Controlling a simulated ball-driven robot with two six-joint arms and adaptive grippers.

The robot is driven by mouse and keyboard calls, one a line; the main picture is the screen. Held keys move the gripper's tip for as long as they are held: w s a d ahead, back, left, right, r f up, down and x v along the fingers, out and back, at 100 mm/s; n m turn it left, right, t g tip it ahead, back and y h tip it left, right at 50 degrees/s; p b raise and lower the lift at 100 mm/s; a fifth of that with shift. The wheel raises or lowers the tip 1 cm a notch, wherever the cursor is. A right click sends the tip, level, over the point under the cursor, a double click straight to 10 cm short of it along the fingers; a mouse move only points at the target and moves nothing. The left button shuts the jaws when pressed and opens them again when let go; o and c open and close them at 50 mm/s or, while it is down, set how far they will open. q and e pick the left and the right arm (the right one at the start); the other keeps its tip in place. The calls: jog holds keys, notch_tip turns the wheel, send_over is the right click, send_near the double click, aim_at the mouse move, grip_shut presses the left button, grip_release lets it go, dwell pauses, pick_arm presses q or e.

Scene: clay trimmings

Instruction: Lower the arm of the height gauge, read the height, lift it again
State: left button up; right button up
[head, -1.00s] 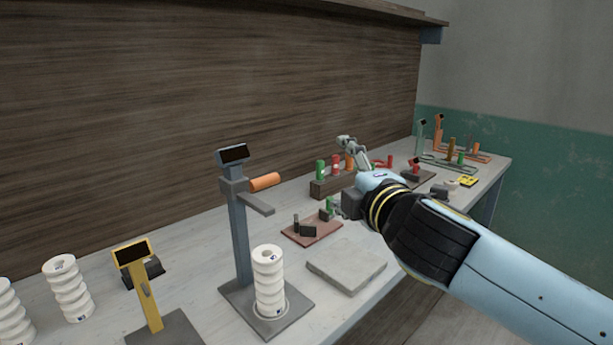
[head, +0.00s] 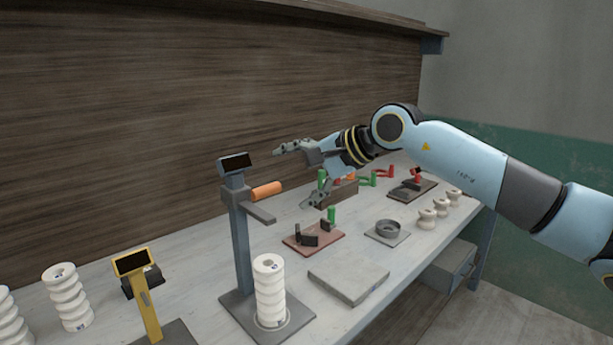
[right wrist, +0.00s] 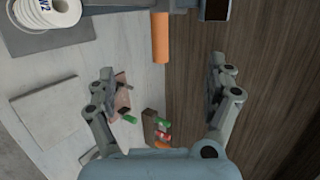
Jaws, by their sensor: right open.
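The height gauge (head: 241,240) is a grey post on a square base with a small dark display (head: 236,163), on which I can read no number. Its flat arm (head: 257,211) stands out above a stack of white ribbed pieces (head: 270,290), with a gap between. The gauge's orange handle (head: 267,190) points right. My right gripper (head: 292,178) is open and empty, just right of the handle. In the right wrist view the handle (right wrist: 160,38) lies ahead, between the spread fingers (right wrist: 168,78). My left gripper is not in view.
A yellow gauge (head: 148,305) and more white stacks (head: 66,297) stand at left. A grey slab (head: 348,283), a reddish board with small blocks (head: 313,239) and a round dish (head: 387,229) lie at right. A wooden wall (head: 120,120) runs behind the bench.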

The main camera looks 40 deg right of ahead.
aim_at(275, 189)
jog(key=x, duration=0.3)
jog(key=shift+a+f+b, duration=0.1)
jog(key=shift+b, duration=0.3)
jog(key=b+x, duration=0.4)
jog(key=shift+w+f+b, duration=0.15)
jog(key=shift+f+b, duration=0.1)
jog(key=shift+b, duration=0.05)
jog(key=shift+w+a+b, duration=0.1)
jog(key=shift+w+b, duration=0.2)
jog(key=shift+w, duration=0.1)
jog(key=shift+c, duration=0.4)
grip_shut()
jog(key=shift+f, duration=0.25)
